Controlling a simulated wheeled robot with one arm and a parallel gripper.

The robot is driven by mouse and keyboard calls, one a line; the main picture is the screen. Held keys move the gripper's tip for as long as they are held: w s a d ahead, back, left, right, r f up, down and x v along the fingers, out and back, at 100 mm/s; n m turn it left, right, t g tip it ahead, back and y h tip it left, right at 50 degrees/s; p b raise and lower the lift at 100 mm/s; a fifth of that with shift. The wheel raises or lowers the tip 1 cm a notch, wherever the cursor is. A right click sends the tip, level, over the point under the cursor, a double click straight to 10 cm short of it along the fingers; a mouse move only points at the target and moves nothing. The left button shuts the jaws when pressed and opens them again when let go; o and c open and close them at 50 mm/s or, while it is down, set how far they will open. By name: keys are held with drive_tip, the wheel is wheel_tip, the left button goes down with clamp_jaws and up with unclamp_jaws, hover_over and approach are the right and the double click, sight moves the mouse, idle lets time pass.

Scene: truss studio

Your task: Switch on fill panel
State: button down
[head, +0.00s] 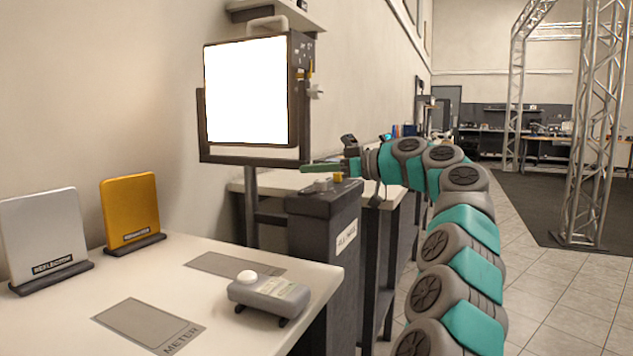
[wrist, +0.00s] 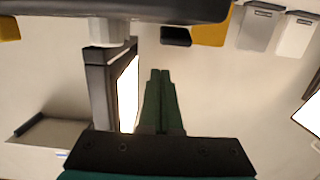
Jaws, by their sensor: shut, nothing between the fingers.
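A square light panel (head: 247,90) in a dark frame glows bright white at upper centre-left in the head view. It sits in a yoke on a stand. A dark pedestal box (head: 325,225) stands below and to its right, with small grey fittings (head: 324,185) on top. Its front label is not readable. My gripper (head: 306,168) has green fingers, shut and empty, pointing left below the panel's lower right corner and just above the box top. In the wrist view the shut fingers (wrist: 160,75) point at the wall. A glowing dark-framed face (wrist: 128,95) shows beside them.
A white table (head: 235,325) in front holds a grey meter (head: 268,296), a silver reflector board (head: 45,235) and a gold one (head: 131,208). Metal trusses (head: 595,120) stand at right. The tiled floor (head: 555,290) at right is clear.

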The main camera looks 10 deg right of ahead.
drive_tip(key=v, duration=1)
drive_tip(key=shift+r, duration=0.3)
drive_tip(key=shift+d, duration=0.1)
